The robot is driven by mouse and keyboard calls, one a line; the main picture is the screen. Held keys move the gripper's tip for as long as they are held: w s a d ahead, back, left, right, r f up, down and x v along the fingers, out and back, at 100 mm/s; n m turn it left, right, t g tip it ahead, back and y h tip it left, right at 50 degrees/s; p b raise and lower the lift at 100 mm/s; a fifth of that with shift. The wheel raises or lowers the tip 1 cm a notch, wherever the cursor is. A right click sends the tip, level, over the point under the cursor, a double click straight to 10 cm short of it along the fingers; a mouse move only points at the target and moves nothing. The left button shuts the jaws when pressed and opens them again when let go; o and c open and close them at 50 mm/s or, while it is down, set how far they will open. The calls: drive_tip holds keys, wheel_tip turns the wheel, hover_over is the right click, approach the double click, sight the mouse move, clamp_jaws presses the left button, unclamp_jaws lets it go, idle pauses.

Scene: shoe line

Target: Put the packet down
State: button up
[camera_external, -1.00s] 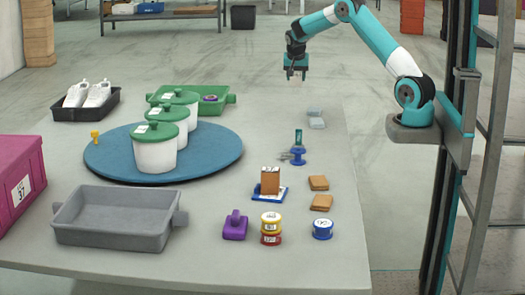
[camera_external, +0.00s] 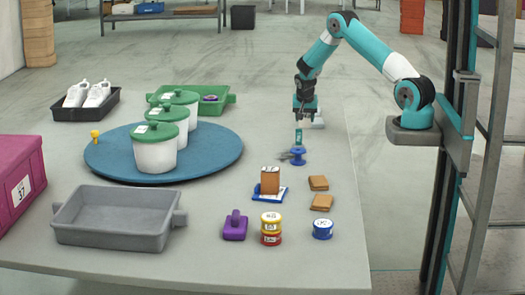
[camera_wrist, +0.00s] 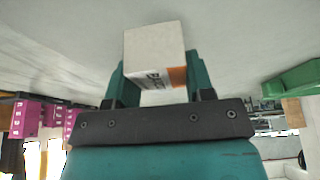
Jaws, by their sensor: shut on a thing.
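The packet (camera_wrist: 155,50) is a small white box with an orange patch and black print. In the wrist view it sits between the two fingers of my gripper (camera_wrist: 156,82), which is shut on it.
Tan packets (camera_external: 318,183), stacked tins (camera_external: 271,228) and a blue tin (camera_external: 322,229) stand nearer the front. A blue turntable (camera_external: 110,165) with green-lidded pots is left. The table's right strip is clear.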

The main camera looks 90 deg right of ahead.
drive_tip(key=shift+f, duration=2.25)
drive_tip(key=o, duration=1)
drive_tip(key=shift+f+b, duration=0.15)
drive_tip(key=shift+b, duration=0.15)
drive_tip(key=shift+c, duration=0.2)
